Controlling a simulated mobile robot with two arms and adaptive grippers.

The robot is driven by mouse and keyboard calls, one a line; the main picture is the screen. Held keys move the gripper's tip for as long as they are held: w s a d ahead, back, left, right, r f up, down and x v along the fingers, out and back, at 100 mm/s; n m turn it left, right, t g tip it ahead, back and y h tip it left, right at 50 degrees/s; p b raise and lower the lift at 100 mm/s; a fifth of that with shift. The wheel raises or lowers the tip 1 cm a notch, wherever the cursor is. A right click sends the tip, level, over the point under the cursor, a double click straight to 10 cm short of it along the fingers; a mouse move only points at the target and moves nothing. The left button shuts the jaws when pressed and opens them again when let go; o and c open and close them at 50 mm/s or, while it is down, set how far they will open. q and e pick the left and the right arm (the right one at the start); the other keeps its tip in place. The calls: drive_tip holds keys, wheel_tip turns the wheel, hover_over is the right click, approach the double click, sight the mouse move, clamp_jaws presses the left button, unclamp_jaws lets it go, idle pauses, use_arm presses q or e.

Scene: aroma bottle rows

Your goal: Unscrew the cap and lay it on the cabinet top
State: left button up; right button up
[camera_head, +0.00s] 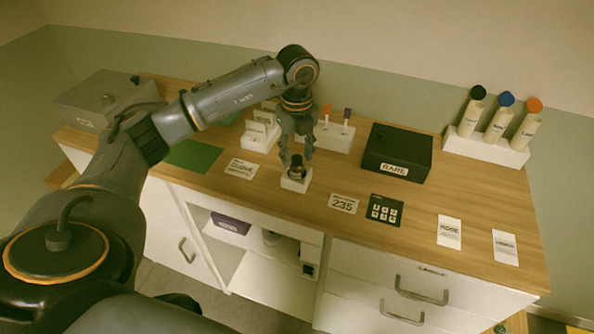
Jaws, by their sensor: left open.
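A small dark bottle (296,172) with a dark cap (297,160) stands upright in a white block holder (295,184) near the front edge of the wooden cabinet top (290,215). My left gripper (297,156) points down from above, its open fingers on either side of the cap. I cannot tell whether the fingers touch it. The fingers partly hide the bottle's upper part. My right gripper is not in view.
A black box (397,153) labelled RARE stands to the right of the bottle. A white rack (487,145) holds three capped bottles at the back right. Cards lie along the front. A grey box (108,98) and green mat (192,156) are at left. Bare wood lies between the cards.

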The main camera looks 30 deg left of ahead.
use_arm(q)
drive_tip(key=m+b, duration=0.1)
drive_tip(key=m, duration=0.5)
drive_tip(key=m+b, duration=0.1)
drive_tip(key=m, duration=0.2)
drive_tip(key=shift+f, duration=0.1)
drive_tip(key=m, duration=0.3)
drive_tip(key=shift+b, duration=0.3)
clamp_jaws()
